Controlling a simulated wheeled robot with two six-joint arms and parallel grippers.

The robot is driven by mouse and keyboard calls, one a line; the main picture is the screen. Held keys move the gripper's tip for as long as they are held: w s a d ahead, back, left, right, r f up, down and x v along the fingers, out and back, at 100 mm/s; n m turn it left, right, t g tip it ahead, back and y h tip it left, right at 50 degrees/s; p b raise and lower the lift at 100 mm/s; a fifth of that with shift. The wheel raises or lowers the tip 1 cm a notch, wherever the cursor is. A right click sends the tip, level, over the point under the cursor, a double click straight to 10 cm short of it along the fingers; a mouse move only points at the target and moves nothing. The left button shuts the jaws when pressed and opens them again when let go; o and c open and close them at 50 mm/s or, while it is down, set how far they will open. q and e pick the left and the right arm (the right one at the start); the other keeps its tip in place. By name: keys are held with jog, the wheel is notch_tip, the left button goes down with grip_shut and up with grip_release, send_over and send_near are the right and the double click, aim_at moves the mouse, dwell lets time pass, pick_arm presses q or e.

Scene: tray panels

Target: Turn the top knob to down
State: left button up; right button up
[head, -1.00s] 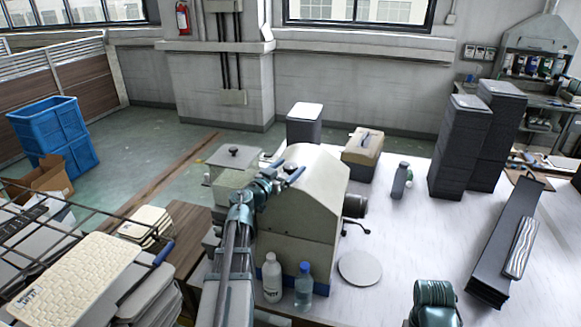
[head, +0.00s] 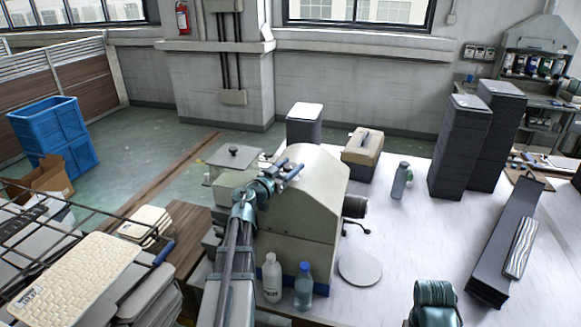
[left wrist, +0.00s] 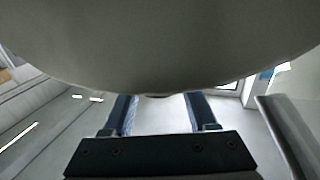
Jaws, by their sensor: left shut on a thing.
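A cream machine (head: 312,205) with a rounded top stands on the white table. My left gripper (head: 291,169) is at the upper part of this machine, with its blue fingers close to the rounded top. The left wrist view shows its two fingers (left wrist: 160,110) with a gap between them, below a large smooth grey-beige surface (left wrist: 160,45). The gripper is shut on the top knob, which the gripper and that surface hide almost wholly. A second teal arm part (head: 434,300) of mine shows at the bottom. My right gripper is not in view.
A white bottle (head: 271,278) and a blue-capped bottle (head: 303,286) stand before the machine. A round grey disc (head: 360,268) lies to its right. A beige toolbox (head: 362,153), a grey bottle (head: 401,180) and dark stacks (head: 456,148) stand farther back.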

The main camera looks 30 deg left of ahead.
pick_arm(q)
jog(key=shift+d, duration=0.1)
jog(key=n+y, duration=0.2)
jog(key=y, duration=0.2)
jog(key=shift+d+n, duration=0.1)
jog(key=shift+n, duration=0.3)
jog(key=n+g+y, duration=0.1)
jog(key=y, duration=0.1)
jog(key=n+g+y, duration=0.1)
jog(key=n+y, duration=0.1)
jog(key=y, duration=0.1)
jog(key=shift+w, duration=0.1)
jog(key=n+g+y, duration=0.3)
jog(key=y, duration=0.1)
jog(key=shift+w+n+y, duration=0.1)
jog(key=shift+n+y, duration=0.3)
jog(key=shift+n+g+y, duration=1.2)
jog(key=shift+n+g, duration=0.1)
jog(key=shift+g, duration=0.4)
jog(key=shift+s+a, duration=0.2)
jog(key=o, duration=1.4)
jog(key=shift+c, duration=0.2)
